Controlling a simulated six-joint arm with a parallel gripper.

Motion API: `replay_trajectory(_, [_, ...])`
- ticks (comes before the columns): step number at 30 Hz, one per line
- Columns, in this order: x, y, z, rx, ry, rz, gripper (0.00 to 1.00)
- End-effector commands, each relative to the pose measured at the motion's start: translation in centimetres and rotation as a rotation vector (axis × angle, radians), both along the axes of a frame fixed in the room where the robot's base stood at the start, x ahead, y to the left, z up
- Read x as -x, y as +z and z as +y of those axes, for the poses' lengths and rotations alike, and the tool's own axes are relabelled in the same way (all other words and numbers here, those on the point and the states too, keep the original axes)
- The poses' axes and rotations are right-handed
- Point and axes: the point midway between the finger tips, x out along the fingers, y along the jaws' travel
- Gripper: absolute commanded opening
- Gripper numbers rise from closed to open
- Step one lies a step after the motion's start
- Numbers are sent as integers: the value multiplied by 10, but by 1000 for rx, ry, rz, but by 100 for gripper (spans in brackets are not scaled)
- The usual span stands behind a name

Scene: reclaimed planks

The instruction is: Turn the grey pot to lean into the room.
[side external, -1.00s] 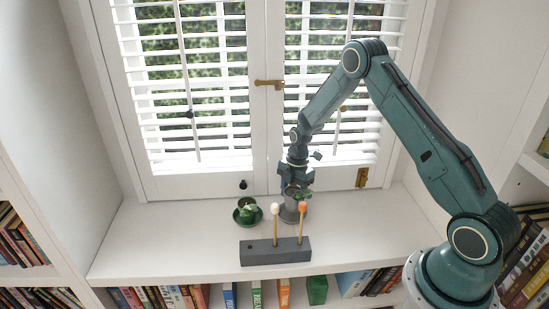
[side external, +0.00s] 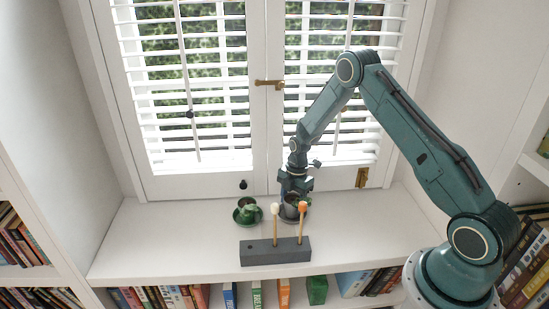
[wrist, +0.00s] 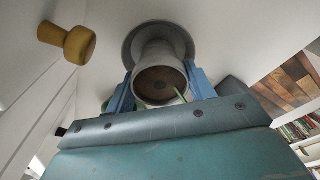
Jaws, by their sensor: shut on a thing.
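The grey pot (side external: 290,214) stands on its grey saucer on the white sill, at the right of the green pot. In the wrist view the grey pot (wrist: 160,56) shows its dark soil and a thin green stem, with the round saucer (wrist: 128,48) behind it. My gripper (side external: 292,196) is low over the pot. Its blue fingers (wrist: 162,88) are shut on the pot's two sides. Most of the plant is hidden by my gripper in the side view, so its lean is hard to tell.
A green pot on a green saucer (side external: 237,218) stands close on the left. In front, a dark grey block (side external: 262,254) holds two upright sticks with pale and orange heads. Shuttered windows (side external: 268,130) rise behind. The sill's left part is clear.

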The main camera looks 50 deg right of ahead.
Motion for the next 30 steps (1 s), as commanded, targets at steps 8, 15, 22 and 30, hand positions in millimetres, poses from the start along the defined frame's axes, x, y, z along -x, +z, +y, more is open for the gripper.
replay_trajectory(8, [-1, 0, 0, 0, 0, -2, 58])
replay_trajectory(15, [0, 0, 0, 0, 0, -1, 79])
replay_trajectory(22, [0, 1, 0, 0, 0, 0, 79])
replay_trajectory(30, [-1, 16, -2, 1, 0, -2, 79])
